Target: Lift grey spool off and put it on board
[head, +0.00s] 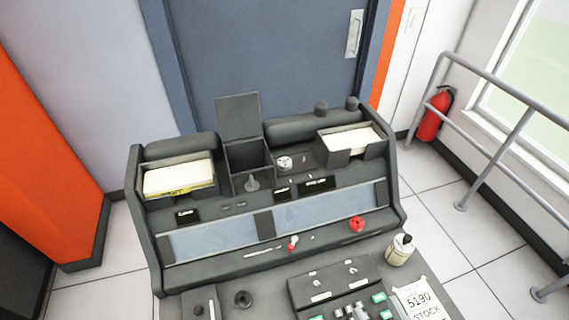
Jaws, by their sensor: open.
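I cannot tell for certain which piece is the grey spool. A small light-grey round piece (285,163) sits on the dark shelf of the console, right of the open box. A grey cone-shaped piece with a thin stem (252,183) stands just in front of that box. A dark round piece (242,299) lies on the desk at the bottom. No part is clearly labelled as the board; a long blue-grey panel (210,238) crosses the sloped console front. My gripper is not in this view.
The dark console (148,255) holds a left card tray (180,178), a right card tray (350,141) and an upright open lid (238,116). A red knob (357,224), cream bottle (400,250), key unit (335,283) and stock card (420,301) are nearer. A railing (500,85) stands right.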

